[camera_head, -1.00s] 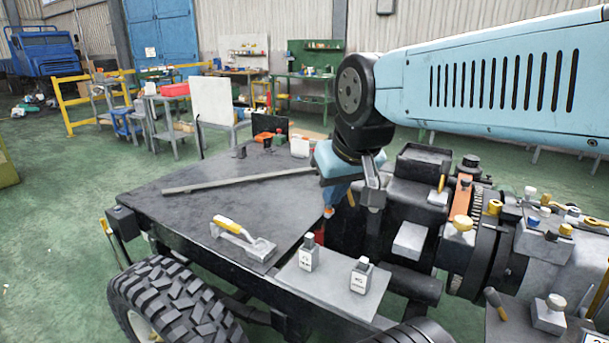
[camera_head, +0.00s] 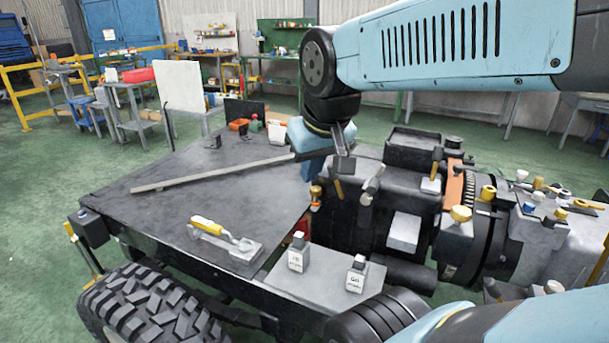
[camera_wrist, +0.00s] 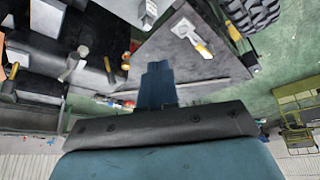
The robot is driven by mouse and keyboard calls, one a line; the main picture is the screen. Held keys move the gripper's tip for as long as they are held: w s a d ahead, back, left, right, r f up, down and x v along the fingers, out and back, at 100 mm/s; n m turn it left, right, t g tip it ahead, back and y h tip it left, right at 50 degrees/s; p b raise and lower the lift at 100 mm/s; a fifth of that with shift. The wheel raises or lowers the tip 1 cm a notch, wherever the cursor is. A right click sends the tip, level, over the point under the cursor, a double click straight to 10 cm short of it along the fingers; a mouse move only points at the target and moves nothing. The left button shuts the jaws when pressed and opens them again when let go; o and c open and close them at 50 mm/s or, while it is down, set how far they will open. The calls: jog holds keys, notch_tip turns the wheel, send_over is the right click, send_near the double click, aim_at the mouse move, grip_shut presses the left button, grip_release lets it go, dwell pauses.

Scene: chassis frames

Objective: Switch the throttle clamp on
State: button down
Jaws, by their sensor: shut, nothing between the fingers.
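My gripper (camera_head: 313,172) is a blue tool pointing down above the right edge of the dark chassis plate, beside the engine block. Its blue fingers (camera_wrist: 157,82) are closed together and hold nothing in the wrist view. A clamp with a yellow handle (camera_head: 208,225) lies on a grey base on the plate, left of my gripper and apart from it. It also shows in the wrist view, by its yellow handle (camera_wrist: 203,50). A lever (camera_head: 372,185) with a pale end stands on the engine, right of my gripper. I cannot tell which fitting is the throttle clamp.
Two labelled blocks (camera_head: 298,256) (camera_head: 356,274) stand on a grey panel near the tyre (camera_head: 150,305). A long grey bar (camera_head: 210,174) lies across the plate. Several yellow-tipped fittings crowd the engine at right.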

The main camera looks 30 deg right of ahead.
aim_at(336, 181)
jog(key=w+d+f+g+h, duration=0.45)
jog(key=w+f, duration=0.25)
jog(key=w, duration=0.2)
jog(key=w+d+f+g+h, duration=0.45)
jog(key=w+f, duration=0.25)
jog(key=w, duration=0.2)
jog(key=w+a+f+n+t+h, duration=0.2)
jog(key=w+f+n+t+h, duration=0.3)
jog(key=w+f+h, duration=0.6)
jog(key=w+f+t, duration=0.1)
jog(key=w, duration=0.3)
jog(key=s+r+x, duration=0.1)
jog(key=s+x, duration=0.1)
jog(key=x, duration=1.1)
jog(key=shift+s, duration=0.4)
